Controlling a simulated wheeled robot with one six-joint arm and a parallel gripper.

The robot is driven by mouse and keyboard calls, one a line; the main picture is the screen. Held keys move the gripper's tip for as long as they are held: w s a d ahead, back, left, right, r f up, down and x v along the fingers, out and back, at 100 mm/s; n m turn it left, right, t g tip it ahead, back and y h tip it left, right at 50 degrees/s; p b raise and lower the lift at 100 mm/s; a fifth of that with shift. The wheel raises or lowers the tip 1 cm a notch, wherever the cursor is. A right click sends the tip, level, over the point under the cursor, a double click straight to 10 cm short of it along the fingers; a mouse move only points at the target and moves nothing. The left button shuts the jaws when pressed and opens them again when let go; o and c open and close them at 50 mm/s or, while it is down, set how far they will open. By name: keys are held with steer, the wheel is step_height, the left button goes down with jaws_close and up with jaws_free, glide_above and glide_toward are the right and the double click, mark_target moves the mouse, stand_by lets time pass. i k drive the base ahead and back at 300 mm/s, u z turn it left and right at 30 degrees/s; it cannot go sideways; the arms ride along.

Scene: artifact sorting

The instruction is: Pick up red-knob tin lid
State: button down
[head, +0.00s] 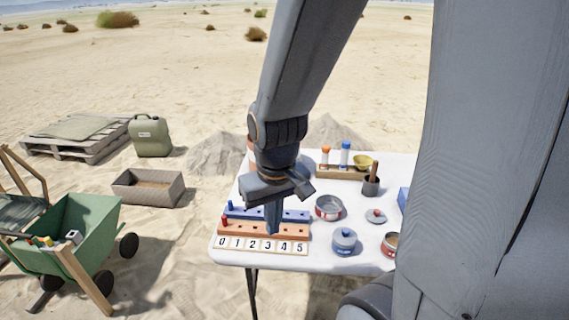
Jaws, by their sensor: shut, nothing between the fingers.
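The red-knob tin lid (375,216) is a small grey disc with a red knob. It lies on the white table (285,258), right of an open red-banded tin (328,208). My gripper (272,230) points down over the numbered peg boards at the table's left, well left of the lid and apart from it. Its fingers are together and hold nothing. A grey-blue tin with a blue-knob lid (344,241) stands in front of the lid.
Another tin (390,243) is partly hidden by my arm. Behind stand a dark cup with a stick (371,186), a wooden rack with tubes (342,172) and a yellow bowl (363,162). An orange peg board (250,229) and number strip (262,246) lie at the left.

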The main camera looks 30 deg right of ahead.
mark_target(375, 216)
steer(key=u, duration=0.6)
steer(key=k, duration=0.1)
steer(key=z, duration=2.15)
